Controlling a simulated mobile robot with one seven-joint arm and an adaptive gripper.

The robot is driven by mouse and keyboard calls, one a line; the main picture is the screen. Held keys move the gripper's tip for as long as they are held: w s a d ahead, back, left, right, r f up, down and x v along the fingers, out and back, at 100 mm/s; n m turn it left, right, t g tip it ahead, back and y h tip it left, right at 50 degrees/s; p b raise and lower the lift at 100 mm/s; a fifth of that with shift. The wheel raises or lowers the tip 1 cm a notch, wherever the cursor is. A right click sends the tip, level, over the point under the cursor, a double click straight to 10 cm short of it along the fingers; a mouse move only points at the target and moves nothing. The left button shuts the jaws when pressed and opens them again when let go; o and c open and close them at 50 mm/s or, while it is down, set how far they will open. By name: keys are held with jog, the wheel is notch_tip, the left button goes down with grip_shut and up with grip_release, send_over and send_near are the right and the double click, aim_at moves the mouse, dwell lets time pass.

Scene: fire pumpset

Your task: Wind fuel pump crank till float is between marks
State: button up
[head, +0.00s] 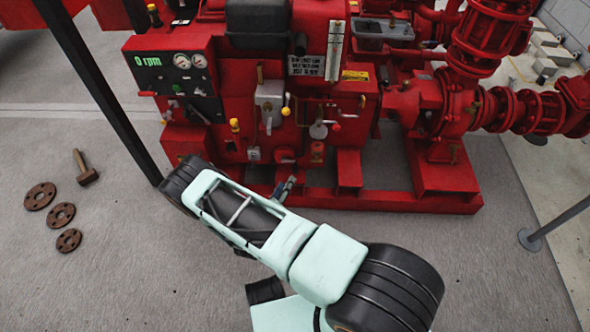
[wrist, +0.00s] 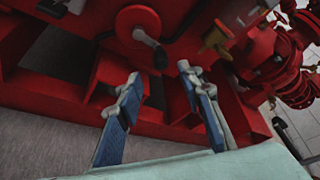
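A red round crank disc (wrist: 138,22) with a pale arm and a dark handle (wrist: 159,56) is on the front of the red pumpset in the wrist view. It seems to be the small red disc low on the pumpset (head: 285,155) in the head view. My gripper (wrist: 160,75) is open and empty, its blue-padded fingers apart, with the dark handle just beyond the gap between the tips. I cannot tell whether they touch. In the head view my gripper (head: 287,186) is small beside the base. A pale upright gauge (head: 335,50) is on top; its float and marks are too small to read.
The panel (head: 175,75) reads 0 rpm. Levers with yellow and red knobs (head: 235,125) stick out near the crank. A red base rail (head: 420,203) runs along the floor. Flanges (head: 61,216) and a hammer-like tool (head: 85,168) lie on open floor at left.

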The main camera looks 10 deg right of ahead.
aim_at(294, 172)
jog(key=b+x, duration=0.2)
jog(key=x, duration=0.7)
jog(key=shift+w+d+b, duration=0.25)
jog(key=shift+w+b, duration=0.1)
jog(key=shift+b, duration=0.05)
grip_shut()
